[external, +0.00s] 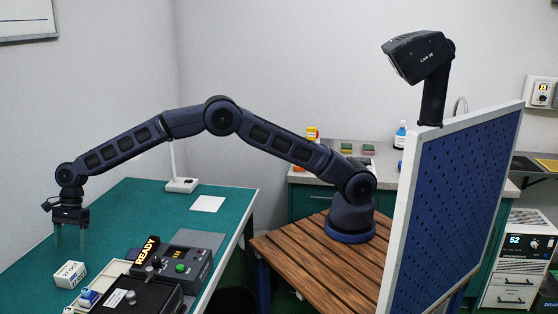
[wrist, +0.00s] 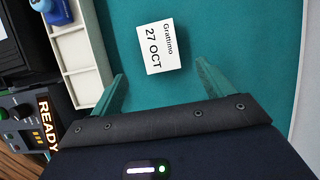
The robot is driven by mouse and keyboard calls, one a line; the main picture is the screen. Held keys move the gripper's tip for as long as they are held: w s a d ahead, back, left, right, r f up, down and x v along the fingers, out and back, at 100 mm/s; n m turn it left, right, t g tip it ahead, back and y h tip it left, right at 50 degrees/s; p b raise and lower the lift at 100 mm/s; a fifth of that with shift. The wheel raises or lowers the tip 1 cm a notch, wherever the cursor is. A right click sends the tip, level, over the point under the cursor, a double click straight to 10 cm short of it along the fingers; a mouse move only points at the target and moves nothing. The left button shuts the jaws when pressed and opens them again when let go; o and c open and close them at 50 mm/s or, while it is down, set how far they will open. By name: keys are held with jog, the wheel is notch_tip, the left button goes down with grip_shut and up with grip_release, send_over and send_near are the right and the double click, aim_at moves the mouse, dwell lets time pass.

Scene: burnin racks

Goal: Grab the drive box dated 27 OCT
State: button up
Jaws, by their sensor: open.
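The drive box (wrist: 162,48) is a small white box whose top reads "Grattimo 27 OCT" in the wrist view. It lies flat and slightly turned on the green table mat. The white box also shows in the external view (external: 69,274), at the lower left. My gripper (external: 70,243) is above the mat behind the box in the external view, fingers pointing down. In the wrist view my gripper (wrist: 158,82) has its two green fingers spread, with nothing between them. The box lies ahead of the fingertips, roughly centred between them, apart from both.
A cream compartment tray (wrist: 73,52) holding a blue-capped item (wrist: 55,12) stands close beside the box. A control unit with a lit READY sign (external: 147,251) stands beside the tray. Green mat (external: 120,215) is clear behind the box. A white sheet (external: 208,204) lies farther back.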

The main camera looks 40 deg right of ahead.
aim_at(69, 268)
jog(key=x, duration=0.4)
jog(key=shift+f, duration=0.15)
jog(key=shift+a+x, duration=0.1)
jog(key=shift+x, duration=1.25)
jog(key=shift+a+x, duration=0.15)
jog(key=shift+x, duration=1.15)
jog(key=shift+s, duration=0.15)
jog(key=c, duration=1.1)
jog(key=shift+c, duration=0.2)
